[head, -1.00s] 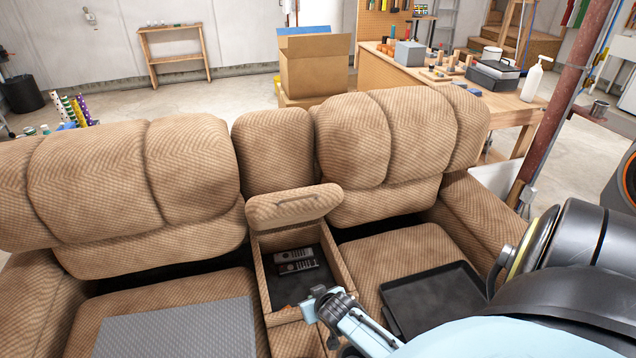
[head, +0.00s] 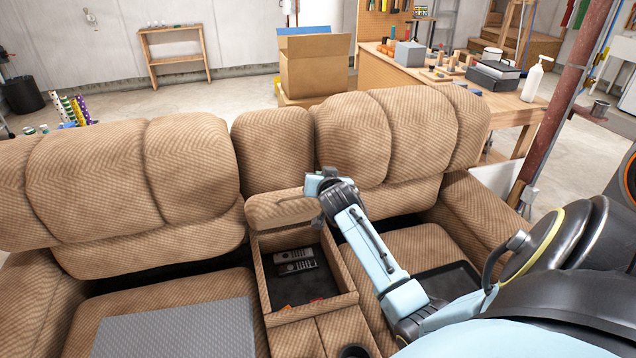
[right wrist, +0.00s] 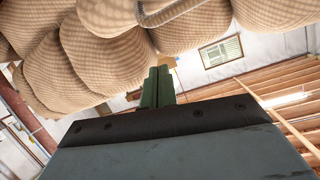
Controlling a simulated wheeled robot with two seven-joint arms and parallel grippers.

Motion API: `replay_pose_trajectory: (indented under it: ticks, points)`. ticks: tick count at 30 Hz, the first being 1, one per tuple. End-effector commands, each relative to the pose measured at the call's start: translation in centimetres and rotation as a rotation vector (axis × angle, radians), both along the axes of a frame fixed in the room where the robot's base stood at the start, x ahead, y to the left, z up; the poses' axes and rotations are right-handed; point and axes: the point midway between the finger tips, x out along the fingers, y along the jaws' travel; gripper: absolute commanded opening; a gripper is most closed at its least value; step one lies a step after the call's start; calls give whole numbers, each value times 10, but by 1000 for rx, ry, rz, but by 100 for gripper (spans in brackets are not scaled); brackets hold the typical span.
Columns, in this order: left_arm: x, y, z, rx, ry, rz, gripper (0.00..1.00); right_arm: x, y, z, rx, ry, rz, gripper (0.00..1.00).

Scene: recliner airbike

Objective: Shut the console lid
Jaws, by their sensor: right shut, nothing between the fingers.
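The console lid (head: 280,208) is a tan padded flap, raised at the back of the open console (head: 262,285) between the two seats. Two dark remotes (head: 295,262) lie inside, with small orange-red items near the front. My right gripper (head: 320,184) is at the lid's right end, overlapping it in the head view; I cannot tell whether they touch. In the right wrist view the fingers (right wrist: 158,80) are shut and empty, pointing toward tan upholstery. My left gripper is not in view.
The seat backs rise behind the console. A grey textured mat (head: 178,330) lies on the left seat. A black tray (head: 448,283) lies on the right seat, partly hidden by my right arm. A cup holder (head: 354,351) is in front of the console.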

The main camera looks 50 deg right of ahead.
Motion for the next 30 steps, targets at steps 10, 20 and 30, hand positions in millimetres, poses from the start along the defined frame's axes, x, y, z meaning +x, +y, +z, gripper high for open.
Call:
replay_pose_trajectory:
  ticks: [10, 20, 30]
  points:
    - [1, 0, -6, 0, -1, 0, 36, 12, -2, -30, 2, 2, 2, 0]
    - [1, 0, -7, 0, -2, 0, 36, 6, 6, -40, -1, 1, 0, 0]
    - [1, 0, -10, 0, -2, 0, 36, 6, 10, -43, -3, -5, 5, 0]
